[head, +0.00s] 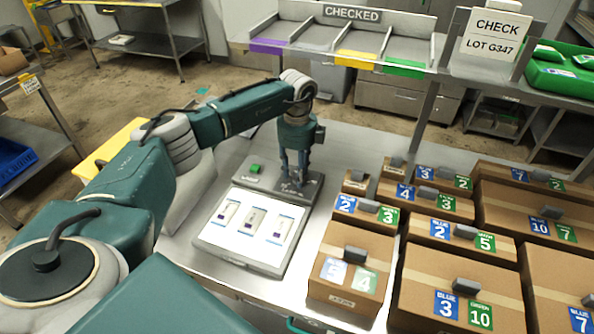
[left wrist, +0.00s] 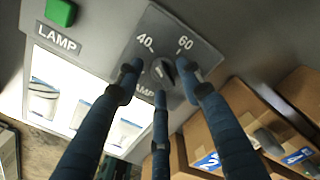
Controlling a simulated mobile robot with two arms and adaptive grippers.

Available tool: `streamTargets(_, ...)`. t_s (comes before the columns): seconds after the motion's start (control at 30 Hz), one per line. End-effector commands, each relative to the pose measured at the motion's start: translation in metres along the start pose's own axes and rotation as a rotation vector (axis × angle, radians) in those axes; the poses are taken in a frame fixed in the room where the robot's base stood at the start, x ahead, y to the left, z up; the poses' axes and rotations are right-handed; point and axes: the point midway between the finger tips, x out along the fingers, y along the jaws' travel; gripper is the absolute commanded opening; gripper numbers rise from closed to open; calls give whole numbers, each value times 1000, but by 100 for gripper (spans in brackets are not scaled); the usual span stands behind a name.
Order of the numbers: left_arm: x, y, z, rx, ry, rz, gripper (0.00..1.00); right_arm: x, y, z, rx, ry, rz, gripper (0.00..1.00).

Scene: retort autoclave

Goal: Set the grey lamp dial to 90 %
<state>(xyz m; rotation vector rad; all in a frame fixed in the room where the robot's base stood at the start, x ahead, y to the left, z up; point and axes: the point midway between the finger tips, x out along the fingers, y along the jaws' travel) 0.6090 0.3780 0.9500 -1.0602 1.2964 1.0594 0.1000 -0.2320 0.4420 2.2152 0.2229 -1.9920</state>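The grey lamp dial (left wrist: 161,71) sits on a dark grey plate marked 40 and 60 in the left wrist view. Its pointer and exact setting are hard to make out, and other marks are hidden by fingers. My left gripper (left wrist: 158,80) points down at the dial with its three fingers spread around it. I cannot tell whether any finger touches the dial. In the head view my left gripper (head: 293,182) stands over the back right of the lamp unit and hides the dial. My right gripper is not in view.
A green button (head: 255,168) sits left of the dial. The lit lamp panel (head: 254,228) in front holds several pouches. Cardboard boxes (head: 345,262) with blue and green labels stand close on the right. A CHECKED rack (head: 350,50) is behind.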

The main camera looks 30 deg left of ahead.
Motion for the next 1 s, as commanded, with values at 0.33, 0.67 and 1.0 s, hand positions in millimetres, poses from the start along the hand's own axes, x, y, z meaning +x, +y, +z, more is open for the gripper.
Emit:
streamTargets(0.33,0,0,0,0,0,1,0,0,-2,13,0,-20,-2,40)
streamTargets(0.67,0,0,0,32,1,0,0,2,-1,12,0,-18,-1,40)
streamTargets(1.0,1,-1,1,243,0,0,0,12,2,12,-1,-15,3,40)
